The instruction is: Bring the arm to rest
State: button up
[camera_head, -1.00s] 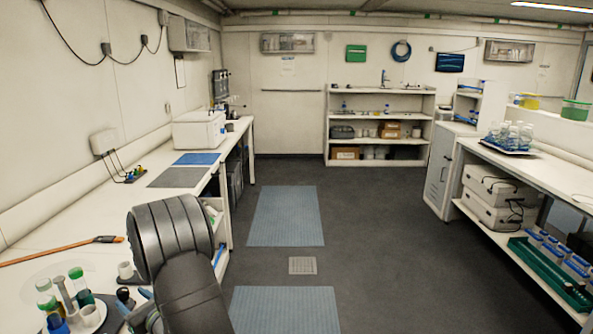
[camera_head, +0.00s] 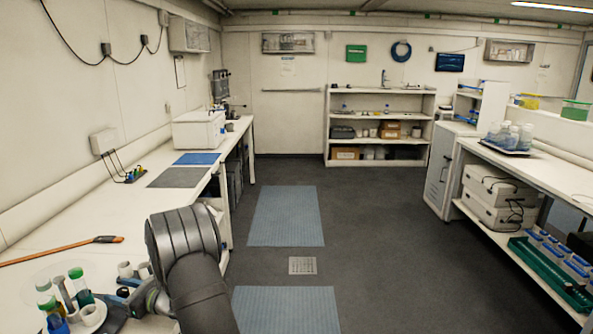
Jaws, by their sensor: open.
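My dark grey arm rises from the bottom of the head view and bends at a thick ribbed joint. Its wrist end shows low on the left, partly behind the arm, over the left bench (camera_head: 120,217). My gripper (camera_head: 123,289) is small and partly hidden there, close to the rack of tubes; it is open. I see nothing held in it. Whether it touches anything on the bench is too small to tell.
Tubes with green and blue caps (camera_head: 62,298) stand in a round white holder beside the wrist. An orange-handled tool (camera_head: 62,250) lies on the bench. The bench beyond is mostly clear up to a grey mat (camera_head: 180,178).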

jog(key=shift+n+g, duration=0.3)
jog(key=shift+g, duration=0.1)
jog(key=shift+n+g, duration=0.5)
jog(key=shift+n, duration=0.3)
jog(key=s+d, duration=0.1)
jog(key=d, duration=0.4)
jog(key=s+d, duration=0.1)
jog(key=d, duration=0.5)
jog(key=s+d, duration=0.1)
jog(key=d, duration=0.4)
jog(key=shift+s+d+r, duration=0.1)
jog(key=shift+s+d, duration=0.05)
jog(key=shift+d, duration=0.05)
jog(key=shift+s+a+n+g, duration=0.2)
jog(key=shift+a+n+g, duration=0.3)
jog(key=shift+n, duration=0.4)
